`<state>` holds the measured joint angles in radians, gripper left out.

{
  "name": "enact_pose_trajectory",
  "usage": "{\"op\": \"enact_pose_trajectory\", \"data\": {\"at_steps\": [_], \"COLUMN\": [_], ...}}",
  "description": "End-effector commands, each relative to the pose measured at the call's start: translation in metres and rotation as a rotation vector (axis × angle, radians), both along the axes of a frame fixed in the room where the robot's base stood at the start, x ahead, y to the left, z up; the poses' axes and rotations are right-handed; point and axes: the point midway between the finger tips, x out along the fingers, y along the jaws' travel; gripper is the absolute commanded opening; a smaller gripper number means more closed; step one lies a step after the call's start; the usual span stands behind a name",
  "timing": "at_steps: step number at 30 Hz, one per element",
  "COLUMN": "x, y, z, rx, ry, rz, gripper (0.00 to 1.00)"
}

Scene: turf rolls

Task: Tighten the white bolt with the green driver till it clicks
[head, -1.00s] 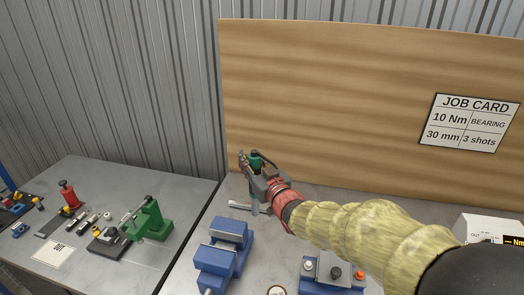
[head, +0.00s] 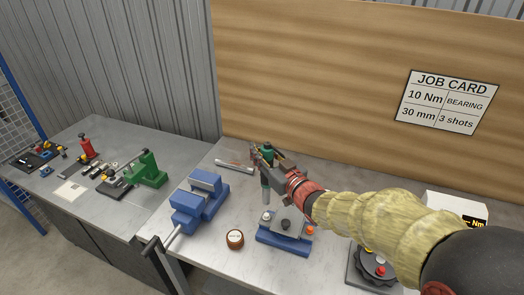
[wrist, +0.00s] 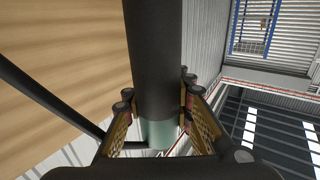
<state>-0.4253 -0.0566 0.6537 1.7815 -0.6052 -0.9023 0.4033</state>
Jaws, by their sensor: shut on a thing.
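The green driver (head: 267,153) is upright in my gripper (head: 268,162), with its grey shaft (head: 265,190) pointing down. In the wrist view my gripper's fingers (wrist: 160,118) close around the driver, which shows as a dark cylinder with a green band (wrist: 160,133). A blue fixture (head: 284,245) stands on the bench below it. A small pale bolt head (head: 266,216) shows at the fixture's left, just under the driver's tip in the head view. I cannot tell whether tip and bolt touch. A black knob (head: 286,224) and an orange one (head: 309,230) sit farther right.
A wrench (head: 235,165) lies behind. A black dial device (head: 375,265) is at right. A green press (head: 148,172) stands on the left bench.

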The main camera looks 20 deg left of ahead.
Motion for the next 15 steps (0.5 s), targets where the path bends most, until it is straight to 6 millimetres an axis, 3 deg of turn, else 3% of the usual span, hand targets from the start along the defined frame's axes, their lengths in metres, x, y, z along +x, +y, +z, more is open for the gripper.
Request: {"op": "enact_pose_trajectory", "data": {"at_steps": [15], "x": [0.001], "y": [0.000], "z": [-0.031], "rx": [0.002], "ry": [-0.002], "rz": [-0.001], "gripper": [0.00]}}
